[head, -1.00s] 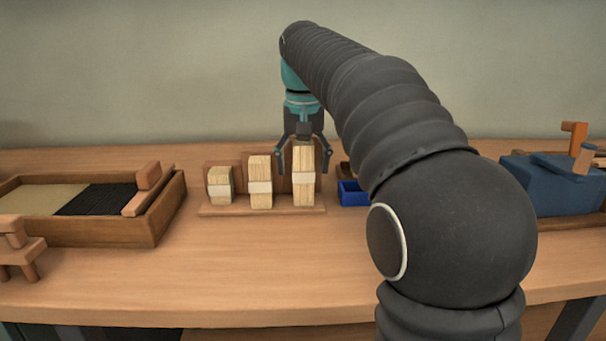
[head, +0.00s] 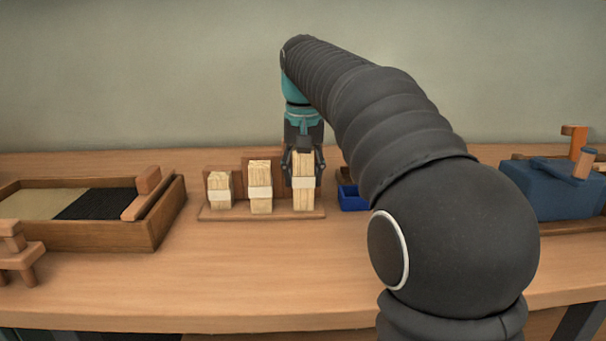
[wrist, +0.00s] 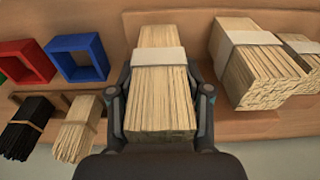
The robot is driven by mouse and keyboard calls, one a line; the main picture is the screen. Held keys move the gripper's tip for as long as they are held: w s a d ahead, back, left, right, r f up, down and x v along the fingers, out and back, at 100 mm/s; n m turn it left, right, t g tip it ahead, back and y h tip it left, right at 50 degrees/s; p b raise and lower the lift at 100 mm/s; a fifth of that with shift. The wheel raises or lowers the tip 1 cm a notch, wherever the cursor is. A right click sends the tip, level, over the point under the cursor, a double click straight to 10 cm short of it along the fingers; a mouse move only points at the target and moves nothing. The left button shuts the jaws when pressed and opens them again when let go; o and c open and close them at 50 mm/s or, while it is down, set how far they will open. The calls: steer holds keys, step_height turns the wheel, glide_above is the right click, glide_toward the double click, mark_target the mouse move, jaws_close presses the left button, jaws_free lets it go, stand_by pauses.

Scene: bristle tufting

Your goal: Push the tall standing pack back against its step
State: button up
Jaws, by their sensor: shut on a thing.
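The tall pack (head: 304,193) is a bundle of pale sticks with a white band, standing at the right end of a stepped wooden rack (head: 262,212). My gripper (head: 303,168) points down over it, with its fingers at the pack's two sides, shut on it near the top. In the wrist view the tall pack (wrist: 160,85) lies between the two fingers (wrist: 160,95). The step behind it is mostly hidden, so I cannot tell whether the pack touches it.
A middle pack (head: 260,187) and a short pack (head: 220,190) stand to the left on the rack. A blue frame (head: 352,197) is close on the right; a red frame (wrist: 24,62) and small dark and pale bundles show in the wrist view. Bare table lies in front.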

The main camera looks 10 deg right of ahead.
steer(key=shift+w, duration=0.1)
steer(key=shift+w+d+p, duration=0.2)
steer(key=shift+w+p, duration=0.3)
steer(key=shift+w, duration=0.15)
steer(key=o, duration=1.3)
steer(key=shift+w, duration=0.1)
steer(key=r, duration=0.4)
steer(key=s+r, duration=0.1)
steer(key=r, duration=0.7)
steer(key=shift+s+a, duration=0.15)
steer(key=shift+s, duration=0.1)
